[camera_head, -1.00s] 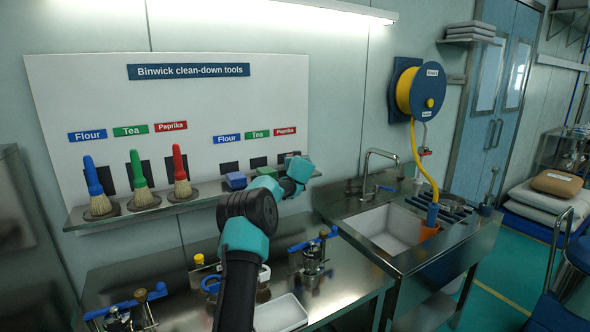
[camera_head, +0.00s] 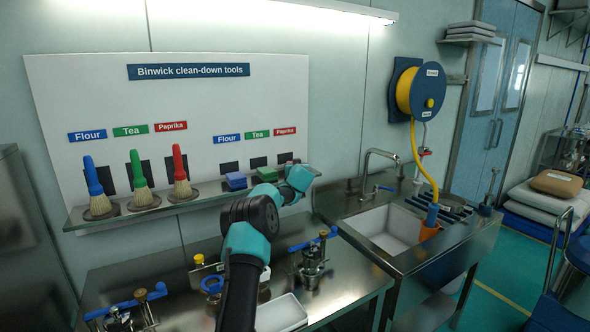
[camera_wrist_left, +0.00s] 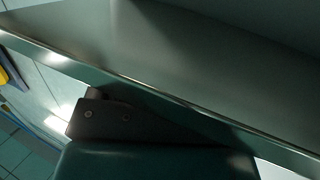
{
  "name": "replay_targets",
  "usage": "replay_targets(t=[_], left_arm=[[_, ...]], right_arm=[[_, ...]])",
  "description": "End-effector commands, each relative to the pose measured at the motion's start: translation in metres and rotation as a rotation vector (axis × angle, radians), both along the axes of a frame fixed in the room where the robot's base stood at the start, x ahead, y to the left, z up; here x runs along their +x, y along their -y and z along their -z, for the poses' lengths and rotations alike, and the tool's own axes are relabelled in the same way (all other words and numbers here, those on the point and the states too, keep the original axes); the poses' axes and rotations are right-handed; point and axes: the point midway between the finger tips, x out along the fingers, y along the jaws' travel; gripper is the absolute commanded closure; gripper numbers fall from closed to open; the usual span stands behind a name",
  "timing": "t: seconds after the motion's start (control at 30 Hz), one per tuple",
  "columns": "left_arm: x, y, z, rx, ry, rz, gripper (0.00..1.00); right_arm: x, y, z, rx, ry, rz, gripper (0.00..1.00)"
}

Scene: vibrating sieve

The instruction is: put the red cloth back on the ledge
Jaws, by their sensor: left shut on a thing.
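The steel ledge (camera_head: 211,203) runs along the wall under the tool board. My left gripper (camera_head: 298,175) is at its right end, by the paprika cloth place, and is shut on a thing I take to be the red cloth. The cloth itself is hidden behind the gripper in the head view and cannot be made out in the left wrist view. That wrist view shows the ledge's steel surface and edge (camera_wrist_left: 190,55) close across the gripper's dark bracket. A folded blue cloth (camera_head: 236,181) and a green cloth (camera_head: 267,174) lie on the ledge to the left. My right gripper is not in view.
Blue, green and red brushes (camera_head: 181,172) stand on the ledge's left part. Below is a steel bench (camera_head: 190,262) with blue-handled fittings (camera_head: 313,242) and a white tray (camera_head: 281,313). A sink (camera_head: 385,230) and yellow hose reel (camera_head: 409,90) are at the right.

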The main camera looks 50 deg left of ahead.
Motion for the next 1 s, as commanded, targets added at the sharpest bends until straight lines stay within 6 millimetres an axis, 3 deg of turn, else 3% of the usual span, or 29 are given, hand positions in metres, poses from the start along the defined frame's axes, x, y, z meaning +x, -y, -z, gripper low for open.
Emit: replay_targets(t=[0.27, 0.3, 0.53, 1.0], left_arm=[[0.0, 0.0, 0.0025, 0.001, -0.001, 0.0, 0.54], [0.0, 0.0001, 0.0026, 0.001, -0.002, 0.0, 0.28], [0.0, 0.0001, 0.0025, 0.001, -0.001, 0.0, 0.06], [-0.0026, 0.0036, -0.0015, 0.0, -0.002, -0.001, 0.05]], right_arm=[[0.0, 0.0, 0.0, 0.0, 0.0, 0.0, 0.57], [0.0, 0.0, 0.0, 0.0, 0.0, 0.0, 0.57], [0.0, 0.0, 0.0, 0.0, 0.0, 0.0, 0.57], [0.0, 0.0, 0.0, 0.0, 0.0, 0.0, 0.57]])
